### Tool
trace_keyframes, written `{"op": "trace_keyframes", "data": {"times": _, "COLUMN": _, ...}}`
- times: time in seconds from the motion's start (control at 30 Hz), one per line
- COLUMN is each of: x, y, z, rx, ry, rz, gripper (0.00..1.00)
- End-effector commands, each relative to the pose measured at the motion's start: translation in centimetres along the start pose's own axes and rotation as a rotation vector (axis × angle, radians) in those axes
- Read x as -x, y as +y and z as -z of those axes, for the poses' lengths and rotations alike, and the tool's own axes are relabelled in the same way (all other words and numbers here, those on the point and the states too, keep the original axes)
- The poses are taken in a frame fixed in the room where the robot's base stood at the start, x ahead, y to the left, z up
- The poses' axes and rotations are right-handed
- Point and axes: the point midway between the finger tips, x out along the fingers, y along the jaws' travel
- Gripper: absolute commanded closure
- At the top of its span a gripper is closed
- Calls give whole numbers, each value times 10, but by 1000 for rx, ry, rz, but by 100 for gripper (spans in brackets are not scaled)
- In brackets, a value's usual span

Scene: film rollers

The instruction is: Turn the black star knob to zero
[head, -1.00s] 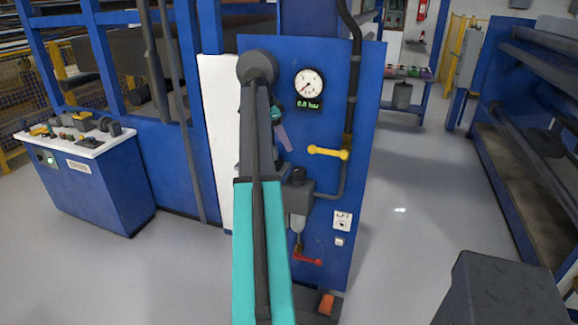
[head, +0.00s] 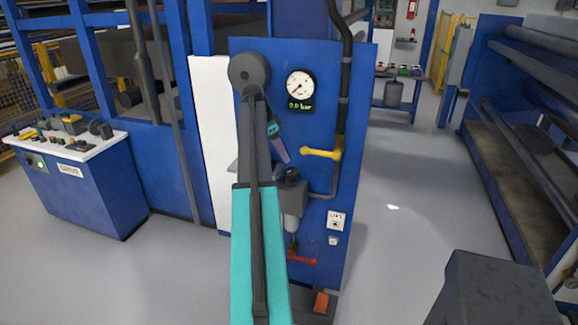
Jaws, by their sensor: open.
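The black star knob (head: 291,175) sits on top of the grey regulator (head: 292,203) on the blue panel (head: 330,225). The round white gauge (head: 300,84) is above it, its needle pointing to the lower left. A green readout in bar sits under the gauge; its digits are too small to read surely. My gripper (head: 280,151) is partly hidden behind my forearm. A lavender and teal part of it shows just above and left of the knob, apart from it in the picture. It seems empty; its fingertips are not clearly seen.
A yellow lever (head: 321,153) on a grey pipe is right of the knob. A red handle (head: 301,259) is below the regulator. A control desk (head: 75,180) stands left, a roller rack (head: 525,130) right. A dark block (head: 492,290) is front right. The grey floor between is open.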

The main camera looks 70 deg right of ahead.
Motion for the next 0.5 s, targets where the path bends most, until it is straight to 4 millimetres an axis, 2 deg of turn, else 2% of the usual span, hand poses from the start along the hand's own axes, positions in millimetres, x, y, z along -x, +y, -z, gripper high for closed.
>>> {"op": "trace_keyframes", "data": {"times": 0.5, "x": -65, "y": 0, "z": 0, "rx": 1, "ry": 0, "rz": 0, "gripper": 48}}
